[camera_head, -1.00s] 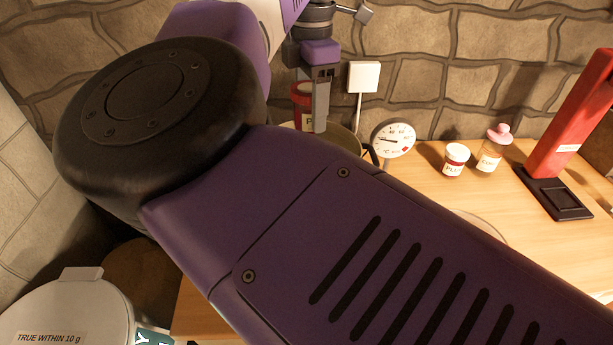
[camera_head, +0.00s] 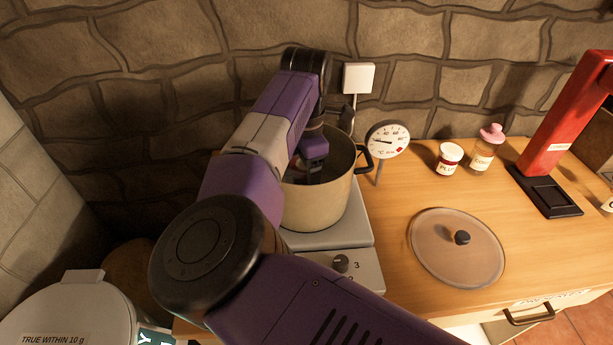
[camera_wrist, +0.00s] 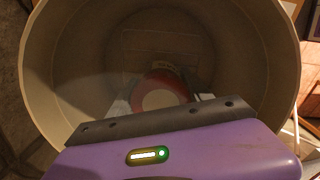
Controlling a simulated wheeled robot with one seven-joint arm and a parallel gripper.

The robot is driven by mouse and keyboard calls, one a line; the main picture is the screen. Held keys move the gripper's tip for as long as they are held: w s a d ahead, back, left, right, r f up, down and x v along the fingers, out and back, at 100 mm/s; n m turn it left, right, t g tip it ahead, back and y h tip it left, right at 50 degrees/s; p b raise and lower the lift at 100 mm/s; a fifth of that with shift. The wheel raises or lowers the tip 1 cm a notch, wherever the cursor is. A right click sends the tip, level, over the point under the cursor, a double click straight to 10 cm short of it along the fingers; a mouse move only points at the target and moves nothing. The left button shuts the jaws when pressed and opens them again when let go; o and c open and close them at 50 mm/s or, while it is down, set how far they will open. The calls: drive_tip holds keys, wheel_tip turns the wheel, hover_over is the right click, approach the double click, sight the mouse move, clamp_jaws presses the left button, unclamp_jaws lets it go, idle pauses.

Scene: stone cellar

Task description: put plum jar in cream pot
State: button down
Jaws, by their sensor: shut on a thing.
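The cream pot (camera_head: 318,208) stands open on the hob, and its inside fills most of the wrist view (camera_wrist: 62,62). My gripper (camera_wrist: 162,104) points down into the pot, below the rim. It is shut on the plum jar (camera_wrist: 162,92), whose red-edged lid with a pale centre shows between the fingers. The head view shows my gripper (camera_head: 314,172) inside the pot's mouth, with the fingertips and the held jar mostly hidden. I cannot tell whether the jar touches the pot's bottom.
A dial thermometer (camera_head: 387,138) stands close to the pot's right handle. A round lid (camera_head: 440,262) lies on the counter. A red stand (camera_head: 567,125) is at far right.

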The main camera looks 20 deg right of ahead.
drive_tip(key=shift+f, duration=0.4)
drive_tip(key=shift+f, duration=0.15)
drive_tip(key=shift+c, duration=2.2)
unclamp_jaws()
wheel_tip(320, 180, up, 12)
drive_tip(key=shift+r+b, duration=0.15)
drive_tip(key=shift+b, duration=0.85)
